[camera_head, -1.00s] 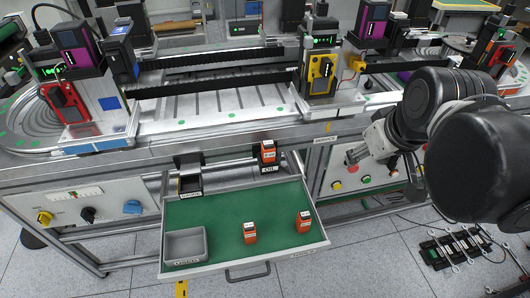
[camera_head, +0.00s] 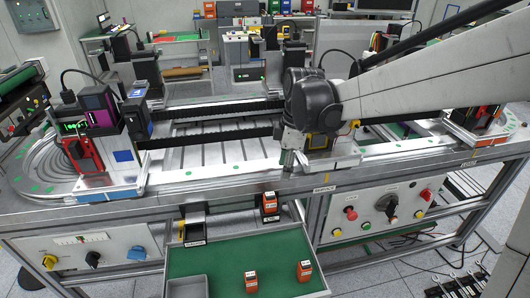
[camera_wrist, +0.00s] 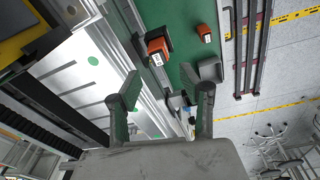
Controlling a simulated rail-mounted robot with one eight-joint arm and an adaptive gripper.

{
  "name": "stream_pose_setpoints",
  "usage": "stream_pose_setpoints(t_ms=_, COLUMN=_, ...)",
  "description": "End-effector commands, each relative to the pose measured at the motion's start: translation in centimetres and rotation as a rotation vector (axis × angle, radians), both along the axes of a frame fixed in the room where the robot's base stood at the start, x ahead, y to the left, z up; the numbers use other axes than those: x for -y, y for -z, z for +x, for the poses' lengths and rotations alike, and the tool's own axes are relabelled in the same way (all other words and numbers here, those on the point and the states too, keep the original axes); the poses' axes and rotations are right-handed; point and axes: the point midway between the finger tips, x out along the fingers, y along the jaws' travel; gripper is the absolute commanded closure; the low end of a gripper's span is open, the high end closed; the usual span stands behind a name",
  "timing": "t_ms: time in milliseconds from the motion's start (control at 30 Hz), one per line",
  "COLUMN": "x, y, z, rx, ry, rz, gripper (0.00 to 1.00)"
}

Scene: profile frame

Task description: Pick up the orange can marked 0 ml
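Three orange cans with white labels are in the head view. One can (camera_head: 270,203) stands in a small holder behind the green-lined drawer (camera_head: 225,262). A second can (camera_head: 251,281) and a third can (camera_head: 305,271) stand in the open drawer. Their label numbers are too small to read. My gripper (camera_head: 288,160) hangs over the bench edge, above and behind the drawer. In the wrist view my gripper (camera_wrist: 160,82) is open, with nothing between its fingers. An orange can (camera_wrist: 157,47) and another can (camera_wrist: 204,33) lie beyond the fingertips.
A grey bin (camera_head: 187,287) sits at the drawer's left. A black holder (camera_head: 194,231) stands behind the drawer's left side. The bench's metal front edge (camera_head: 225,184) lies under my gripper. Control panels flank the drawer. The middle of the drawer is clear.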

Motion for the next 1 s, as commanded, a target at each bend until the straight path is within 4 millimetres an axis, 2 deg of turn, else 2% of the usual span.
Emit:
stream_pose_setpoints(t_ms=100, x=-1.3, y=1.0, z=1.4, rx=-0.025, ry=-0.107, rz=-0.004, gripper=0.60)
stream_pose_setpoints(t_ms=300, x=-2.3, y=2.1, z=2.1, rx=-0.047, ry=-0.196, rz=-0.005, gripper=0.60)
stream_pose_setpoints(t_ms=467, x=-2.5, y=3.9, z=2.2, rx=-0.048, ry=-0.204, rz=-0.004, gripper=0.60)
stream_pose_setpoints(t_ms=800, x=-3.2, y=9.5, z=2.1, rx=-0.048, ry=-0.201, rz=-0.004, gripper=0.60)
stream_pose_setpoints(t_ms=1000, x=-3.3, y=10.8, z=2.0, rx=-0.048, ry=-0.200, rz=-0.004, gripper=0.60)
